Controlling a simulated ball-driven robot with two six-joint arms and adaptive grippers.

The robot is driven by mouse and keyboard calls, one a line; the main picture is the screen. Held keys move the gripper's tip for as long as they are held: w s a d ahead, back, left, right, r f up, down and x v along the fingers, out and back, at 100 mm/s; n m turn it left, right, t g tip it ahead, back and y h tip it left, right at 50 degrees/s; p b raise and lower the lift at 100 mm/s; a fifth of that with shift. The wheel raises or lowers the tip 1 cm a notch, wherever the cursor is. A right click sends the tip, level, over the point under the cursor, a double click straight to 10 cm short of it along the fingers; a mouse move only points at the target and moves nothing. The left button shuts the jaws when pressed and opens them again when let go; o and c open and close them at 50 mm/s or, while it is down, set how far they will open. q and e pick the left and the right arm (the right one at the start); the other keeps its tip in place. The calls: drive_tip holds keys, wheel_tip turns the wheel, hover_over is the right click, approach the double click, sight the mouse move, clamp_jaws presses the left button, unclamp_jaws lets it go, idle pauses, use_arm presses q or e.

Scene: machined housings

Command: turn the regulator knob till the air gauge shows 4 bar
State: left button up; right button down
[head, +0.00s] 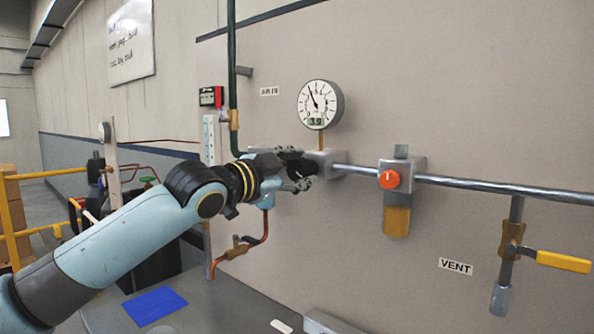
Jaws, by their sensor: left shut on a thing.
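The round white air gauge (320,103) stands on a brass stem above the grey regulator block (326,158) on the wall. Its needle points up and a little left, and its small display reads 3.9. My left gripper (303,171) reaches in from the left and is shut at the front of this block, under the gauge. The dark regulator knob is mostly hidden between its fingers. My right gripper is not in view.
A steel pipe (465,185) runs right from the block to a unit with an orange knob (389,179) and amber bowl. A yellow-handled valve (563,261) hangs near the VENT label (455,266). A green pipe (232,65) drops at left.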

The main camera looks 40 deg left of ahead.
use_arm(q)
drive_tip(key=o, duration=1.2)
drive_tip(key=shift+s, duration=0.6)
drive_tip(key=shift+s+a, duration=0.15)
drive_tip(key=shift+s, duration=1.45)
drive_tip(key=shift+s+a, duration=0.1)
drive_tip(key=shift+s, duration=1.45)
